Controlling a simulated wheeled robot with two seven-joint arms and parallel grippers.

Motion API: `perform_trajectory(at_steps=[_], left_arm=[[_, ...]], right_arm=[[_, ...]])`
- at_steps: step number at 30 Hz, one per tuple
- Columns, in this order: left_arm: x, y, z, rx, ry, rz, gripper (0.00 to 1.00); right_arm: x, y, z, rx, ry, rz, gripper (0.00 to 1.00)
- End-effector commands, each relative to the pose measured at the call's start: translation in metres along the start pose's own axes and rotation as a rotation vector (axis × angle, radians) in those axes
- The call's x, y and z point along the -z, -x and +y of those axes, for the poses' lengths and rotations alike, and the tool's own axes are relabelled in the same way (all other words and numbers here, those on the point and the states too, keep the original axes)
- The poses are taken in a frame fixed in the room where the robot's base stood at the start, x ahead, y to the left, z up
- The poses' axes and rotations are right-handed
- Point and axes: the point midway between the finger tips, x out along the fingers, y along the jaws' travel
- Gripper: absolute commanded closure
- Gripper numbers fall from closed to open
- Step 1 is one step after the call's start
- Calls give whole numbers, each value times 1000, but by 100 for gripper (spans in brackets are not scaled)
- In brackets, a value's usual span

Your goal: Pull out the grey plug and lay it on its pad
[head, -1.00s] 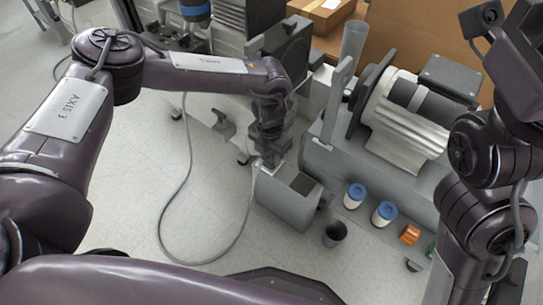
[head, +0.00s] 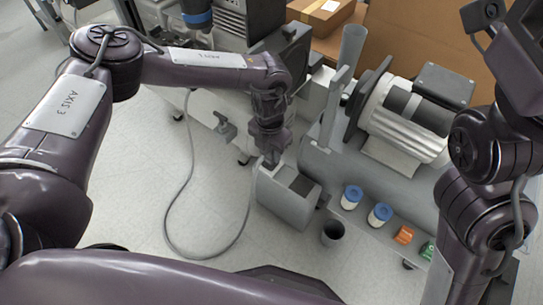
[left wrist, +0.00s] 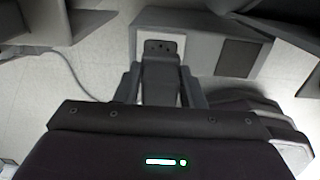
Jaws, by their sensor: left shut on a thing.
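My left gripper (head: 271,158) is over the left end of a grey box (head: 283,207) on the floor. A dark square pad (head: 302,185) lies on the box top to the right, and shows in the wrist view (left wrist: 237,57).
A compressor with a ribbed motor (head: 402,120) stands right of the box. Blue-capped jars (head: 351,197), an orange item (head: 404,235) and a dark cup (head: 333,232) are near its front. My right arm is at the right edge. The floor inside the cable loop is clear.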

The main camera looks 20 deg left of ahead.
Motion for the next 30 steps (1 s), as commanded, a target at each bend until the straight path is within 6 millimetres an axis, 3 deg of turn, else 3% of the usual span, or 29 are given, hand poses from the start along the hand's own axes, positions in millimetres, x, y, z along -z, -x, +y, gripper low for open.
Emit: perform_trajectory(at_steps=[18, 30], left_arm=[[0, 27, 0, 0, 0, 0, 100], [0, 28, 0, 0, 1, 0, 100]], right_arm=[[-3, -24, 4, 0, 0, 0, 40], [-4, -25, 5, 0, 0, 0, 40]])
